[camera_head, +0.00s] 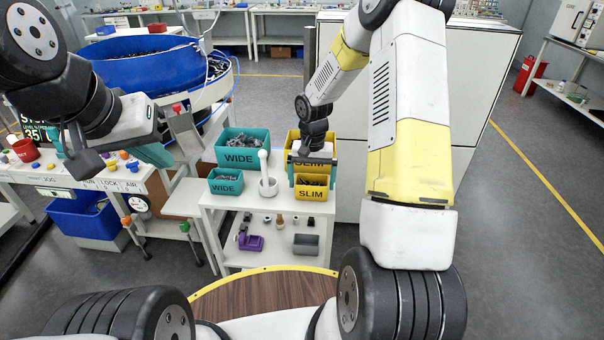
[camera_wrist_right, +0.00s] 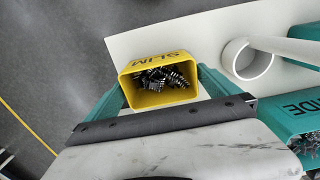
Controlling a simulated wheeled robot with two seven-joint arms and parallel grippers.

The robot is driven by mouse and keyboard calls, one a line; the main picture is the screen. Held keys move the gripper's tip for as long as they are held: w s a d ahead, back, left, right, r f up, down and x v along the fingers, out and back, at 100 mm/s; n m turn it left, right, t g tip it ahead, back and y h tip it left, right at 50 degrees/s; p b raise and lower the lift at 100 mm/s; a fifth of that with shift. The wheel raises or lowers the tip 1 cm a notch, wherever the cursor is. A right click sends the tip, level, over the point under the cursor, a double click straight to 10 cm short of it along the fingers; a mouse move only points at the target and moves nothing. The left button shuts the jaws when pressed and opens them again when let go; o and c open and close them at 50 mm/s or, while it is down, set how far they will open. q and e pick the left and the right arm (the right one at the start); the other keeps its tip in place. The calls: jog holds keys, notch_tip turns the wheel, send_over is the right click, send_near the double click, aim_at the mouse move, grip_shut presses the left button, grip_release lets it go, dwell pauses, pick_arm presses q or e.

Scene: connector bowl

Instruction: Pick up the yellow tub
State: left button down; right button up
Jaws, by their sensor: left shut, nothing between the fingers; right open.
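Two yellow tubs stand on the white cart. The front one (camera_head: 311,194), labelled SLIM, also shows in the right wrist view (camera_wrist_right: 141,72), with dark connectors inside. The rear one (camera_head: 292,141) is partly hidden behind my right gripper. My right gripper (camera_head: 313,172) is open, its teal fingers apart at the tubs. In the wrist view its fingers (camera_wrist_right: 165,95) appear on either side of the front tub; I cannot tell whether they touch it. My left gripper (camera_head: 153,156) is shut and empty, high at the left, away from the tubs.
Teal WIDE tubs (camera_head: 241,155) stand left of the yellow ones. A white mortar with pestle (camera_head: 267,186) stands close beside the front yellow tub. The cart's lower shelf (camera_head: 262,252) holds a purple item and small parts. A white cabinet (camera_head: 345,180) stands right behind.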

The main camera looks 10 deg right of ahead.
jog(key=shift+f, duration=0.65)
jog(key=c, duration=1.1)
jog(key=shift+c, duration=0.2)
jog(key=shift+r, duration=0.1)
